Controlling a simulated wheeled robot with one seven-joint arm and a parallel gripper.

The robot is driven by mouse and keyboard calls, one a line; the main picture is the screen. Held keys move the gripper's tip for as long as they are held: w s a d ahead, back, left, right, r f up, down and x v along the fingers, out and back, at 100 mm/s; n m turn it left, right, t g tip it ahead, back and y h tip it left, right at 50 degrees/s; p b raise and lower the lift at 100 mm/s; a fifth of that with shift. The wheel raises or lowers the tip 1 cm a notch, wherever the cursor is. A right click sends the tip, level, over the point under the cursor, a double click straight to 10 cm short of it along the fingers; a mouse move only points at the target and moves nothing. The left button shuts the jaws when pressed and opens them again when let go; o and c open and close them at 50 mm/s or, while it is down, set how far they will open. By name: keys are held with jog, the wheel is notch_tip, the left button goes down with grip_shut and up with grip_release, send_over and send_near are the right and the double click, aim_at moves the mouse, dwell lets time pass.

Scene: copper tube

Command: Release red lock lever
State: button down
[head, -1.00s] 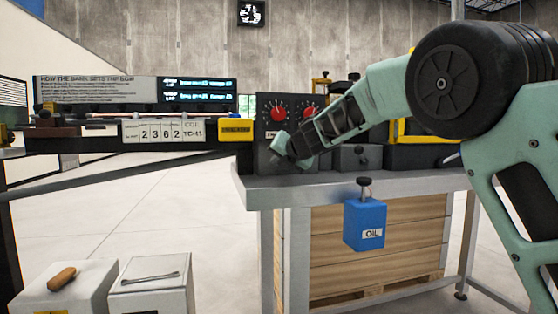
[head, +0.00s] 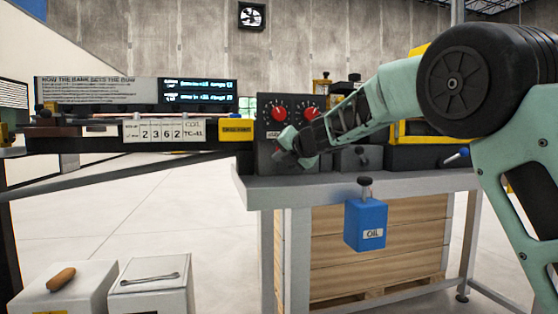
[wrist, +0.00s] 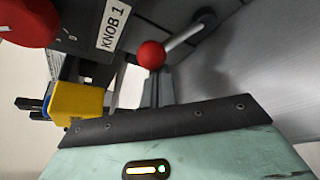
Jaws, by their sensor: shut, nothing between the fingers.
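The red lock lever has a red ball knob (wrist: 151,55) on a pale metal rod. The rod slants up to the right to a dark pivot in the wrist view. My gripper (wrist: 159,88) is shut and empty, its narrow grey fingers close below the ball in that view. I cannot tell whether they touch it. In the head view my gripper (head: 279,151) is at the front of the dark control box (head: 265,130), below the red dials, and mostly covers the lever.
A red dial (head: 279,113) is above my gripper, and a KNOB 1 label (wrist: 111,30) is close by in the wrist view. A yellow block (head: 236,130) is just left. A grey bench (head: 300,186) lies below, with a blue oil can (head: 366,224) in front.

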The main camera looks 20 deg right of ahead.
jog(key=d+m, duration=0.1)
jog(key=d+r+m+t+y+b, duration=0.1)
jog(key=m, duration=0.1)
jog(key=shift+r+y+b, duration=0.2)
jog(key=shift+y+b, duration=0.1)
jog(key=d+m, duration=0.1)
jog(key=d+m+t+y+b, duration=0.1)
jog(key=m, duration=0.1)
jog(key=shift+r, duration=0.4)
jog(key=d+m+t+b, duration=0.1)
jog(key=m, duration=0.1)
jog(key=d+m+t+b, duration=0.1)
jog(key=m, duration=0.2)
jog(key=shift+d+y, duration=0.4)
jog(key=shift+d+f+b, duration=0.1)
jog(key=shift+d+b, duration=0.2)
jog(key=shift+d, duration=0.45)
